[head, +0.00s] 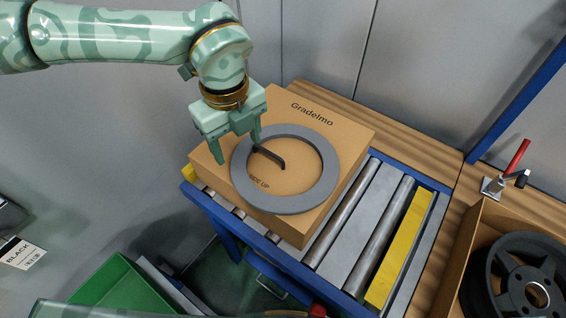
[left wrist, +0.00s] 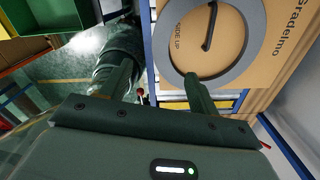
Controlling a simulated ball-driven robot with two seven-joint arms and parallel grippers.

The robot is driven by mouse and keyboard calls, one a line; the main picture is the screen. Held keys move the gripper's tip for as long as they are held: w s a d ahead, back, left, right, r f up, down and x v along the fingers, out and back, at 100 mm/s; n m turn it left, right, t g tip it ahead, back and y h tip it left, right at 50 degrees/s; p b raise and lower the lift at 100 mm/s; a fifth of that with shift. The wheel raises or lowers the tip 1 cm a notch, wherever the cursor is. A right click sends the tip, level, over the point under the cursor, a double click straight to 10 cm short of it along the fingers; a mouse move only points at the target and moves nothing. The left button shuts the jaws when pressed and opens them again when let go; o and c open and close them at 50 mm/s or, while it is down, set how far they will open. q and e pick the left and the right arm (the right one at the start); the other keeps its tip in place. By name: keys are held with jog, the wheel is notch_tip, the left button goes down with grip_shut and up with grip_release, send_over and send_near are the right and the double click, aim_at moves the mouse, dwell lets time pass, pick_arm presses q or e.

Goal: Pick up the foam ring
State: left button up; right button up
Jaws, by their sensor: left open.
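The grey foam ring (head: 331,170) lies flat on top of a cardboard box (head: 340,125) marked "Gradelmo". It also shows in the left wrist view (left wrist: 257,32). A dark bent bar (head: 272,158) shows inside the ring's opening. My left gripper (head: 237,153) is open and empty at the ring's left side. One finger overlaps the ring's edge in the picture and the other is to the left of it, over the box. In the left wrist view the open fingers (left wrist: 158,80) show, one tip at the ring's near edge. I cannot tell whether it touches. My right gripper is not in view.
The box rests on a roller conveyor (head: 345,215) with blue rails and a yellow bar (head: 400,250). A carton with a black wheel (head: 515,275) stands at the lower right beside a red-handled clamp (head: 515,160). A green bin (head: 115,290) is at the lower left.

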aim_at(248, 189)
pick_arm(q)
notch_tip(248, 189, down, 16)
jog(key=shift+w+r+b, duration=0.1)
jog(key=shift+w+b, duration=0.05)
jog(key=shift+b, duration=0.25)
jog(key=c, duration=1.1)
